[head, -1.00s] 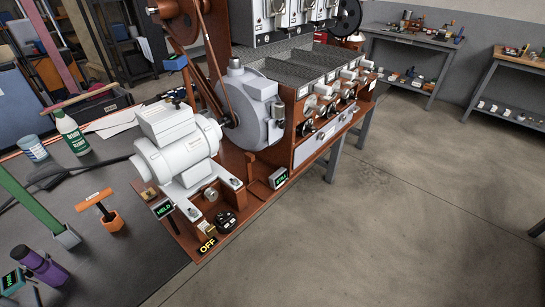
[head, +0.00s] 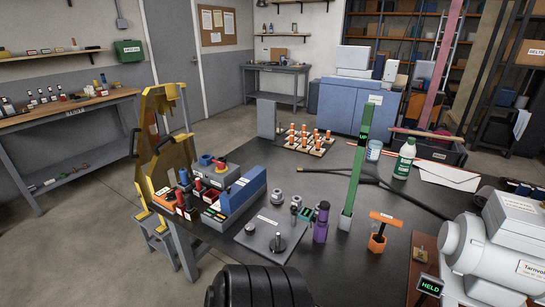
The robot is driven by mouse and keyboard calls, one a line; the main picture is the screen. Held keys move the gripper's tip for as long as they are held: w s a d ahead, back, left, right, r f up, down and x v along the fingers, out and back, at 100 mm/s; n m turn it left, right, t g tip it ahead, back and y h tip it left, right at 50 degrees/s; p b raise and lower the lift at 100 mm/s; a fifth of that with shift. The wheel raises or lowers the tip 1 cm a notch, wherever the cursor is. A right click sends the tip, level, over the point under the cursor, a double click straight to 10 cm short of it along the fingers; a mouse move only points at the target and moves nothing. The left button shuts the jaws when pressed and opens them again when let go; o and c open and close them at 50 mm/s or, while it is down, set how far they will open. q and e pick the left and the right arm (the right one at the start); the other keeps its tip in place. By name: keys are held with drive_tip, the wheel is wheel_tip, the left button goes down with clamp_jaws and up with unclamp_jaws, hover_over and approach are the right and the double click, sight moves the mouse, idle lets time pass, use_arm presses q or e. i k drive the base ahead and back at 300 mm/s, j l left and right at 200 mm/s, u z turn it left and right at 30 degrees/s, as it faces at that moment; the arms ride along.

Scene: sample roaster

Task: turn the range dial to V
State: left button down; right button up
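A grey plate (head: 252,236) lies flat on the dark bench top, near the front edge. Small round grey pieces (head: 275,196) and a dark-and-teal block (head: 304,213) sit just behind the plate. Neither of my grippers shows in the head view, and nothing is seen touching the knob.
A purple bottle-like item (head: 321,222), a green upright bar (head: 357,165) and an orange T-handle (head: 379,235) stand right of the plate. A blue block (head: 243,190) and yellow frame (head: 165,145) stand left. A black ribbed cylinder (head: 258,288), unidentified, fills the bottom edge.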

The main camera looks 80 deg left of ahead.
sight(171, 194)
drive_tip(key=u, duration=2.45)
